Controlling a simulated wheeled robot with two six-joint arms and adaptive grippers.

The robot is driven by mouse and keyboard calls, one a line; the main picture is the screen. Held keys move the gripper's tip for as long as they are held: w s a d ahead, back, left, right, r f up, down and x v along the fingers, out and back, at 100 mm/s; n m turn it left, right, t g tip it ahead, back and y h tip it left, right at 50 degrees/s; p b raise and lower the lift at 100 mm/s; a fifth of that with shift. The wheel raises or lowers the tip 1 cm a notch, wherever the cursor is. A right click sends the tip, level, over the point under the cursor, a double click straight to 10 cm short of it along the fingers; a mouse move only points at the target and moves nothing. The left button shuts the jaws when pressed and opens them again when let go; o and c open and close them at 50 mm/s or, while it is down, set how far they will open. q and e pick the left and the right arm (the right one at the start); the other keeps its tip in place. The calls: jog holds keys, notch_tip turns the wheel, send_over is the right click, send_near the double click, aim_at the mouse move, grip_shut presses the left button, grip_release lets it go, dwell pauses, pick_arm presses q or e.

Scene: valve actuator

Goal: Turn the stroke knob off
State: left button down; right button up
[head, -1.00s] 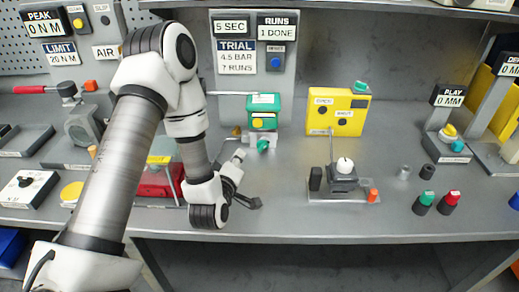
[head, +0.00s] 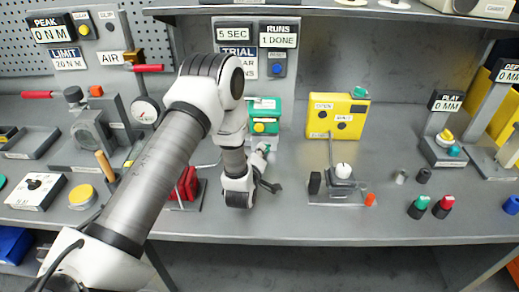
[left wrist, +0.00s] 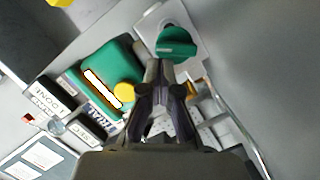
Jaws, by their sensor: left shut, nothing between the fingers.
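A dark green knob (left wrist: 176,44) on a pale mount shows in the left wrist view, just beyond my left fingertips. I cannot read a stroke label on it. A green box (left wrist: 118,58) with a yellow button (left wrist: 124,95) lies left of the knob in that view. In the head view the green box (head: 268,104) stands at the back of the bench behind my left arm. My left gripper (head: 272,186) is over the bench in front of it, and its fingers (left wrist: 162,68) are shut and empty. Whether they touch the knob is unclear. My right gripper is not in view.
Green and red knobs (head: 431,206) stand near the front edge. A red-handled lever and gauge (head: 146,109) are left of my arm.

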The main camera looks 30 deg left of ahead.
pick_arm(q)
jog(key=shift+w+d+m+b, duration=0.1)
jog(key=shift+d+m+b, duration=0.15)
jog(key=shift+m, duration=0.35)
dwell(0.4)
jog(key=shift+b, duration=0.4)
jog(key=b, duration=0.2)
jog(key=shift+w+d+f+b, duration=0.1)
jog(key=shift+w+d+b, duration=0.2)
jog(key=shift+d, duration=0.1)
jog(key=shift+w+d+b, duration=0.25)
jog(key=shift+d+b, duration=0.2)
jog(key=shift+b, duration=0.75)
